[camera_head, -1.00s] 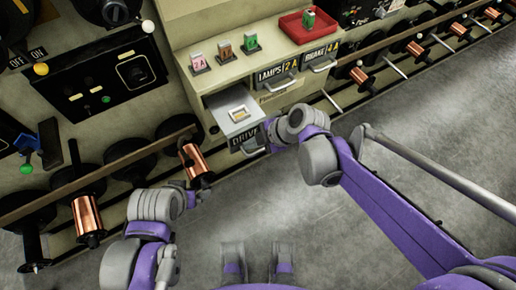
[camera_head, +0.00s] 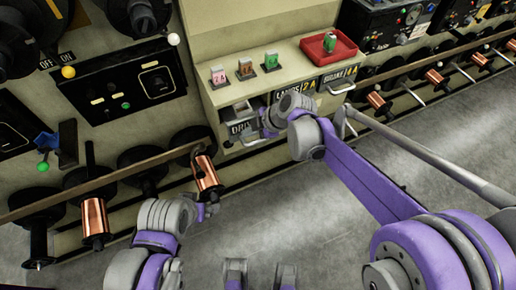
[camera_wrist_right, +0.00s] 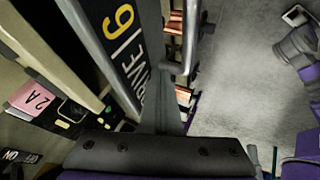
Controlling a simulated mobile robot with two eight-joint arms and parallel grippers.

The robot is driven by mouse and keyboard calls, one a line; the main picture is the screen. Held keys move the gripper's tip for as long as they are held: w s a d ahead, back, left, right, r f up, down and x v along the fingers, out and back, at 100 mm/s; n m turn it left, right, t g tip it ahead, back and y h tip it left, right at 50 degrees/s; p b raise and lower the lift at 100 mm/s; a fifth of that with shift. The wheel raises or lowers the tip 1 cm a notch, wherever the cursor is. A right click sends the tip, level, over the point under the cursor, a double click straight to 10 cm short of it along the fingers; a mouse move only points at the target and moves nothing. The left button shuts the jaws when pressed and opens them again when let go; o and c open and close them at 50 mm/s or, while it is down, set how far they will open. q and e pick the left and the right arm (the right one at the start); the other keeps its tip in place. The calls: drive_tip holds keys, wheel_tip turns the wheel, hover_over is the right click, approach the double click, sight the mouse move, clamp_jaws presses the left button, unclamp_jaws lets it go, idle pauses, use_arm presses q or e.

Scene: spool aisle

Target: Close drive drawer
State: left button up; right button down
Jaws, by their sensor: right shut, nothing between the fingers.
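The drive drawer (camera_head: 241,128) is low on the cream cabinet, its label partly hidden by my right wrist. A narrow dark opening shows above its front, so it appears slightly out.
The lamps drawer (camera_head: 297,97) and brake drawer (camera_head: 340,82) sit to the right. Fuse blocks (camera_head: 246,69) and a red tray (camera_head: 328,48) are on the cabinet top. A rail with copper spools (camera_head: 206,174) runs below. The grey floor is clear.

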sight(238, 115)
drive_tip(key=w+a, duration=0.1)
drive_tip(key=w, duration=0.1)
drive_tip(key=w+a, duration=0.1)
drive_tip(key=w, duration=0.1)
drive_tip(key=w+a, duration=0.1)
drive_tip(key=w, duration=0.1)
drive_tip(key=shift+w+a, duration=0.15)
drive_tip(key=shift+a, duration=0.15)
use_arm(q)
drive_tip(key=shift+s+d+r, duration=0.1)
drive_tip(key=shift+r, duration=0.15)
use_arm(e)
drive_tip(key=shift+w+r, duration=0.1)
drive_tip(key=shift+w, duration=0.05)
drive_tip(key=shift+a, duration=0.1)
